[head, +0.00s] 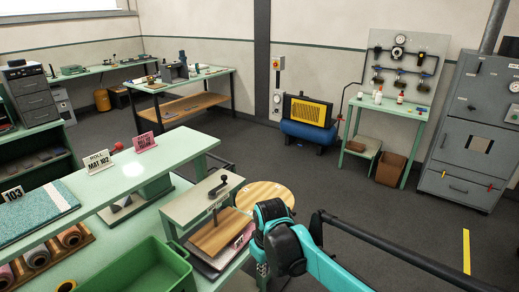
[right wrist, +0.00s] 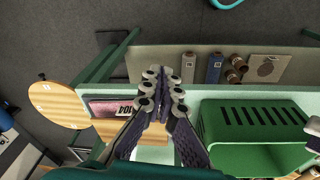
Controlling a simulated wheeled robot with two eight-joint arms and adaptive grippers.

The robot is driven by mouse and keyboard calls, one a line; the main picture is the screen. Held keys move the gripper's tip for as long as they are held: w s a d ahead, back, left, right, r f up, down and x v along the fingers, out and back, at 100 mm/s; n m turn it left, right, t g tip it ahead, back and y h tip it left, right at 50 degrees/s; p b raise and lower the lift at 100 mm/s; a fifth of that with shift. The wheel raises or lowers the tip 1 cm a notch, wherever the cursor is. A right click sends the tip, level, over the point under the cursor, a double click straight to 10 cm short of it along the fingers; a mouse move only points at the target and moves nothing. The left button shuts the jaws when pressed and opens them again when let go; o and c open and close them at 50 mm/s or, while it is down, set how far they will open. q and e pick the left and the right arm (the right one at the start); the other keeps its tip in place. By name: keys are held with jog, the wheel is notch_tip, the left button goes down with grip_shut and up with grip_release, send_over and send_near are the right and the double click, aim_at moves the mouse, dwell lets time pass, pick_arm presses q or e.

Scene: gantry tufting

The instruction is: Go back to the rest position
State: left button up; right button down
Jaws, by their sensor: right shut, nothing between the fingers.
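My right arm, teal and black, comes in from the lower right of the head view. Its gripper (head: 262,270) points down there beside the green table, mostly hidden by the wrist. In the right wrist view the right gripper (right wrist: 163,86) shows its two dark, ridged fingers brought together, with nothing held between them. It is above the table edge, between a wooden board (right wrist: 112,131) and a green slotted crate (right wrist: 258,158). My left gripper is in neither view.
A press with a crank handle (head: 218,188) and a round wooden top (head: 265,194) stand close to my right gripper. The green crate (head: 128,272) is at the lower left. A shelf above the table holds number cards (head: 98,161). Dark floor (head: 340,200) is open beyond.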

jog(key=s+d+f+m+t+b, duration=0.3)
jog(key=s+d+m+t+b, duration=0.2)
jog(key=s+d, duration=0.8)
jog(key=d+m, duration=0.2)
jog(key=d, duration=0.1)
jog(key=shift+s+d+f+m+t+h+b, duration=0.2)
jog(key=shift+s+m+t+h+b, duration=0.1)
jog(key=shift+s+m, duration=0.1)
